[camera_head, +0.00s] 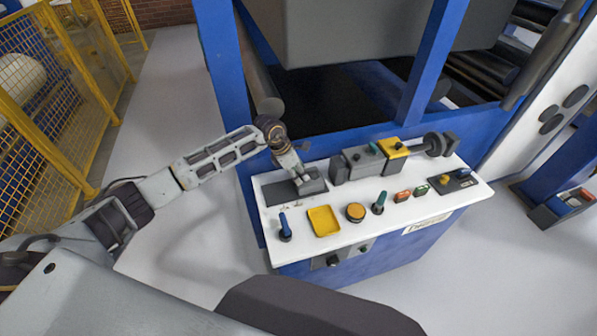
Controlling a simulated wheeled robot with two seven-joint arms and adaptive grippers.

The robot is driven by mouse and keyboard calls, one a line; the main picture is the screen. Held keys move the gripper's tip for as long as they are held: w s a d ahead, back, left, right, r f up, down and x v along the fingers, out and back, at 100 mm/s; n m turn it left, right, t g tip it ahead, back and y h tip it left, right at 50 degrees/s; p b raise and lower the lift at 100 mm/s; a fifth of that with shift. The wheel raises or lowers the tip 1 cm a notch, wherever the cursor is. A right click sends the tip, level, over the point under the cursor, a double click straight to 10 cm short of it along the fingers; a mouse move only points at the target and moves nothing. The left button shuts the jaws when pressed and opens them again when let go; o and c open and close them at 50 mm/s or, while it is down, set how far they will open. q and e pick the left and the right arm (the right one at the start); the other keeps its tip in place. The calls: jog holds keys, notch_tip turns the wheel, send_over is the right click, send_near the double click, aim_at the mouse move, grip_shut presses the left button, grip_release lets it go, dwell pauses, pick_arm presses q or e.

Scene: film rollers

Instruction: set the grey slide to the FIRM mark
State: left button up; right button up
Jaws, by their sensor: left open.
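The console (264,215) has a white top on a blue base. A dark grey slide plate (283,197) lies at its left end. My left gripper (303,182) comes down over the right part of this plate, with its fingers pointing at the surface. Its jaws are open. The slide's knob cannot be made out; it may be hidden at the fingers, and I cannot tell whether they touch it. The FIRM mark cannot be read at this size. My right gripper is not in view.
The console also carries a blue lever (285,229), a yellow tray (323,221), an orange button (355,212), a green lever (379,203) and a grey block (364,160) behind. Blue machine posts (219,70) stand behind. A yellow fence (60,100) is at left; the floor between is clear.

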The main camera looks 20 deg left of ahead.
pick_arm(q)
jog(key=shift+c, duration=0.3)
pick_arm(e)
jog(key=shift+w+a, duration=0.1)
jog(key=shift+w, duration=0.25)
pick_arm(q)
grip_shut()
jog(key=shift+s+a, duration=0.5)
jog(key=shift+a, duration=0.25)
jog(key=shift+s+a, duration=0.45)
jog(key=shift+a, duration=0.25)
jog(key=shift+s+a+b, duration=0.15)
jog(key=shift+s+a, duration=0.4)
jog(key=shift+a, duration=0.3)
jog(key=shift+s+a+b, duration=0.2)
jog(key=shift+s+a, duration=0.35)
jog(key=shift+a, duration=0.25)
jog(key=shift+s+a+b, duration=0.15)
jog(key=shift+s+a, duration=0.4)
jog(key=shift+a, duration=0.3)
jog(key=shift+s+a, duration=0.4)
jog(key=shift+a, duration=0.2)
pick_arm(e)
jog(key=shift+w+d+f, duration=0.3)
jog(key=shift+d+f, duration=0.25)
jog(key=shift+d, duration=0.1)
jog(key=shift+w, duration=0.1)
